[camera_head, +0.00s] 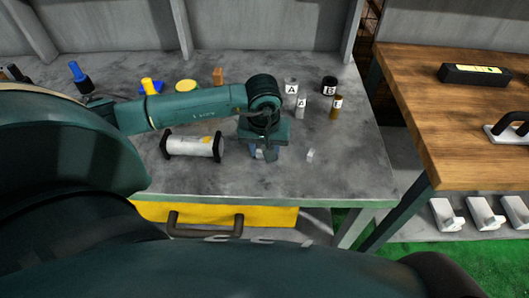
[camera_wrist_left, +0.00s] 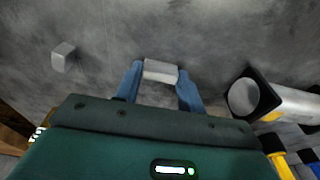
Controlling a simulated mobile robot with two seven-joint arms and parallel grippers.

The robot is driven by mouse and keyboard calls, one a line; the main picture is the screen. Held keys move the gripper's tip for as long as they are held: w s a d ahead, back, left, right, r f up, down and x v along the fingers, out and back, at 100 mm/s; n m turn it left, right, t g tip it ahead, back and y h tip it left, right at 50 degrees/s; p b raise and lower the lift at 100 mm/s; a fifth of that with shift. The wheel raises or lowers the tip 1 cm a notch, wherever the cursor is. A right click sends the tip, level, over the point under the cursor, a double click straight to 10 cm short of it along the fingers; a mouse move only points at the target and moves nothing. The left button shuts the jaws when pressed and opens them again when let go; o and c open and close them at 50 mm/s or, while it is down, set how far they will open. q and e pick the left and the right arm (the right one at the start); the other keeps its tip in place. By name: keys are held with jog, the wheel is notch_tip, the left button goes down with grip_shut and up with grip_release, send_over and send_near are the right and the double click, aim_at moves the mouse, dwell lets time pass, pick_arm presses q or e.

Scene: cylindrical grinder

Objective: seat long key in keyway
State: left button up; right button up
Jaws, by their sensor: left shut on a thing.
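My left gripper (camera_head: 265,154) points down over the grey bench top, right of the cylinder. In the left wrist view its two blue fingers (camera_wrist_left: 161,80) are shut on a short silver bar, which looks like the long key (camera_wrist_left: 160,70). The bar lies crosswise between the fingertips; whether it touches the bench I cannot tell. A smaller light block (camera_head: 310,154) lies alone on the bench to the right, also in the left wrist view (camera_wrist_left: 63,55). The silver cylinder with black square ends (camera_head: 193,145) lies left of the gripper. I cannot make out a keyway. My right gripper is not in view.
Behind my arm stand small containers marked A (camera_head: 291,87) and B (camera_head: 329,85), with a brown one (camera_head: 336,106) beside them. Yellow and blue items stand at the back left. A wooden table (camera_head: 450,110) is at the right. The bench's front right is clear.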

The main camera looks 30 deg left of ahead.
pick_arm(q)
jog(key=shift+c, duration=0.8)
jog(key=shift+r, duration=0.1)
